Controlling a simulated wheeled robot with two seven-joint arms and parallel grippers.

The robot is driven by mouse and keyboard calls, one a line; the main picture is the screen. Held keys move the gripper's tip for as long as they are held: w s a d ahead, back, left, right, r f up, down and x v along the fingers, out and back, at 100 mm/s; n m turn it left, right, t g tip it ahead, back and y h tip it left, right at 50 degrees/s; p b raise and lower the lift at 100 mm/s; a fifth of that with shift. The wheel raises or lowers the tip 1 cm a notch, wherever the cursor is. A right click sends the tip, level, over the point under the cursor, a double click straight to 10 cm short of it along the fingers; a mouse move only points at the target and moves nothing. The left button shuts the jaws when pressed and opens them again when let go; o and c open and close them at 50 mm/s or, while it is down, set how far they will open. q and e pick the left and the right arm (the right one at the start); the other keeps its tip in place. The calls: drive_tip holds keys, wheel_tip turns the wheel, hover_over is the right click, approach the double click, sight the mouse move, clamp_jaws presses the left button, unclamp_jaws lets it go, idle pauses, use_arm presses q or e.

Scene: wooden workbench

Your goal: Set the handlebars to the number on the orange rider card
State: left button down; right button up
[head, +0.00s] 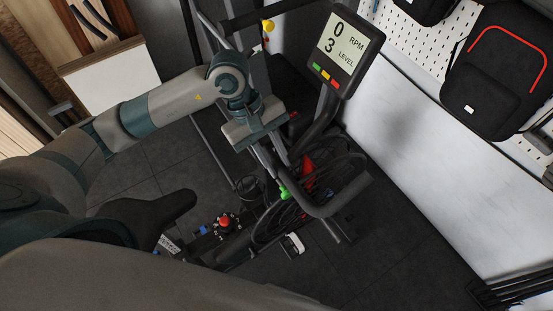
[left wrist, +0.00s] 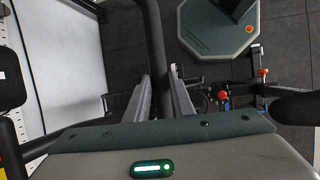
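An exercise bike stands on the dark floor. Its black handlebars (head: 352,192) curve toward the right in the head view. Its console (head: 342,48) reads 0 RPM and level 3. My left gripper (head: 274,158) points down over the bike's front part, left of the console post. In the left wrist view its two fingers (left wrist: 163,92) are apart, with a dark tube (left wrist: 155,40) showing between them; contact with it cannot be told. I cannot make out an orange rider card or handlebar number. My right gripper is out of view.
The black saddle (head: 150,212) lies under my left arm. A red knob (head: 225,221) sits low on the frame and a green part (head: 284,192) near the handlebars. A white wall panel (head: 430,150) and hanging black backpack (head: 497,70) bound the right side. Bare floor (head: 400,255) lies right of the bike.

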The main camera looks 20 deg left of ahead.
use_arm(q)
wheel_tip(320, 180, up, 10)
drive_tip(key=shift+w+f, duration=0.15)
idle(0.3)
drive_tip(key=c, duration=1.5)
unclamp_jaws()
drive_tip(key=shift+c, duration=0.2)
drive_tip(key=shift+s, duration=0.2)
drive_tip(key=shift+w+a, duration=0.1)
drive_tip(key=b+v, duration=0.5)
drive_tip(key=v, duration=1.2)
drive_tip(key=shift+b, duration=0.4)
